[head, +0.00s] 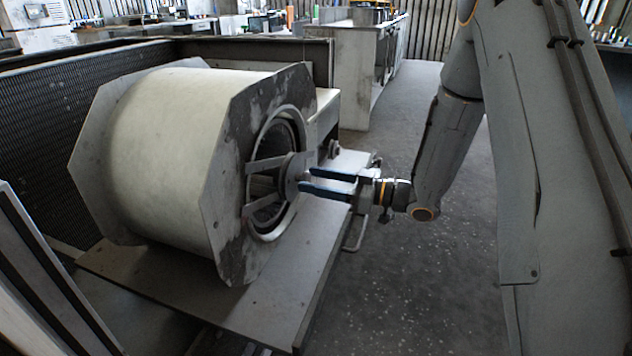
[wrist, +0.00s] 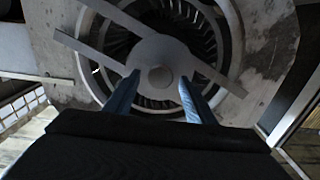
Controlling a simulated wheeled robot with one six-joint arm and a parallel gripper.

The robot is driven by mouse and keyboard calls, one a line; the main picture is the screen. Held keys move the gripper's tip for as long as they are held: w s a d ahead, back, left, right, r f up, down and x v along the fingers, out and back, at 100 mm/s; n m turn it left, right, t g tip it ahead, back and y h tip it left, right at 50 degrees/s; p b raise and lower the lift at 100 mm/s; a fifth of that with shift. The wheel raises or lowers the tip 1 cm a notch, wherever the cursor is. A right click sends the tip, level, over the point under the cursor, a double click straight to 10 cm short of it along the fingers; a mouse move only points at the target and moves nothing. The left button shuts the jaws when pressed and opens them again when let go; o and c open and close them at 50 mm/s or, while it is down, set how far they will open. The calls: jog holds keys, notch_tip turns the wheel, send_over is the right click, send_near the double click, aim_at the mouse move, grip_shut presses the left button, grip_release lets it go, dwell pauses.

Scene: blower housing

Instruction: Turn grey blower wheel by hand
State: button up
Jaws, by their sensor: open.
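The blower housing (head: 178,155) is a large pale drum with grey angular end plates. The grey blower wheel (head: 262,187) sits inside its round side opening, behind a bracket with flat arms and a central hub plate (head: 291,180). In the wrist view the wheel's dark vanes (wrist: 190,22) show as a ring around the bracket and the round hub end (wrist: 160,77). My gripper (head: 302,179) has two blue fingers, open and apart, pointing at the hub. In the wrist view the fingertips (wrist: 160,76) appear on either side of the hub end. I cannot tell whether they touch anything. Part of the wheel is hidden by the bracket.
The housing stands on a grey metal base plate (head: 235,300) with a mesh wall (head: 40,140) behind it on the left. Open concrete floor (head: 420,290) lies to the right, and workbenches (head: 362,65) stand at the back.

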grip_shut()
dwell(0.3)
jog(key=shift+r+p, duration=0.1)
jog(key=shift+p, duration=0.45)
